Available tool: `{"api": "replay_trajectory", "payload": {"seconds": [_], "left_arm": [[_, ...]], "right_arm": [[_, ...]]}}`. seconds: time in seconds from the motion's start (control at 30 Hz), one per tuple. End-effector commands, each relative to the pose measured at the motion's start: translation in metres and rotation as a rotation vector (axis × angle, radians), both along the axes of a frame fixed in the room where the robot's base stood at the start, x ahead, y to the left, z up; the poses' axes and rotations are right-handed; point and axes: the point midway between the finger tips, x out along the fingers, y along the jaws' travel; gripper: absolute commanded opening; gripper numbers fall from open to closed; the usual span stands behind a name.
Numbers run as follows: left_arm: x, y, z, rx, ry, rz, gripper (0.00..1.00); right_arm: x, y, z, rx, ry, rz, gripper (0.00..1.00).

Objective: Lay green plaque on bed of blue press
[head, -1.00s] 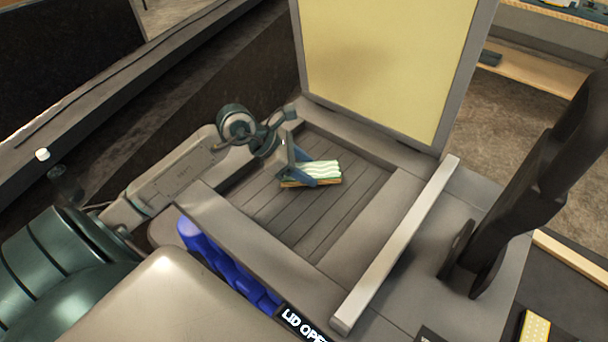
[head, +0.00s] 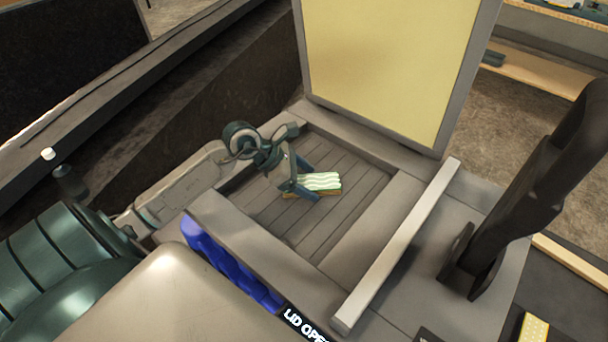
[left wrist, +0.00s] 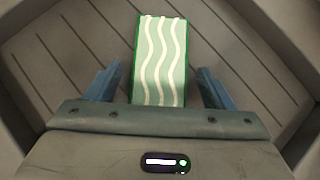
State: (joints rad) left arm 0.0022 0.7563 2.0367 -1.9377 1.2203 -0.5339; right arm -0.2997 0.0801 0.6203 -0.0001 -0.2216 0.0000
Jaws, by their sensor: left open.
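The green plaque (head: 320,181), pale green with white wavy lines, lies on the slatted bed (head: 345,213) of the press. Its blue part (head: 232,265) shows on the near side. In the left wrist view the plaque (left wrist: 160,62) lies flat on the grooved bed (left wrist: 60,55). My left gripper (head: 312,179) is open at the plaque's left end. Its blue fingers (left wrist: 158,85) stand on either side of the plaque with a gap at each side. My right gripper is not in view.
The press lid (head: 385,60), with a yellow inner face, stands raised at the back. A light bar (head: 398,245) lies along the right side. A label (head: 305,324) reads "LID OPE", cut off. A dark upright handle (head: 530,190) stands at the right.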

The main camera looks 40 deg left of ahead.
Motion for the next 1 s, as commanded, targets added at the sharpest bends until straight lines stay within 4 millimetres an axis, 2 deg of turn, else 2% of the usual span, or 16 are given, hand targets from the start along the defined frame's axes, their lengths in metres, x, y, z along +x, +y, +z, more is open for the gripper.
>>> {"api": "replay_trajectory", "payload": {"seconds": [0.1,0.23,0.4,1.0], "left_arm": [[0.0,0.0,0.005,0.0,0.0,0.0,0.76],[-0.004,0.006,0.006,0.005,0.0,0.001,0.76],[-0.012,0.015,0.018,0.007,0.001,-0.001,0.76],[-0.034,0.039,0.053,0.006,0.003,-0.001,0.76]], "right_arm": [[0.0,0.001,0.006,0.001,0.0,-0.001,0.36],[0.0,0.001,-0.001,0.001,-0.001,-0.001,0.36],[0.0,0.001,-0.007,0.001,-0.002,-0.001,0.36],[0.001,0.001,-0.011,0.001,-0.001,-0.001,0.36]]}}
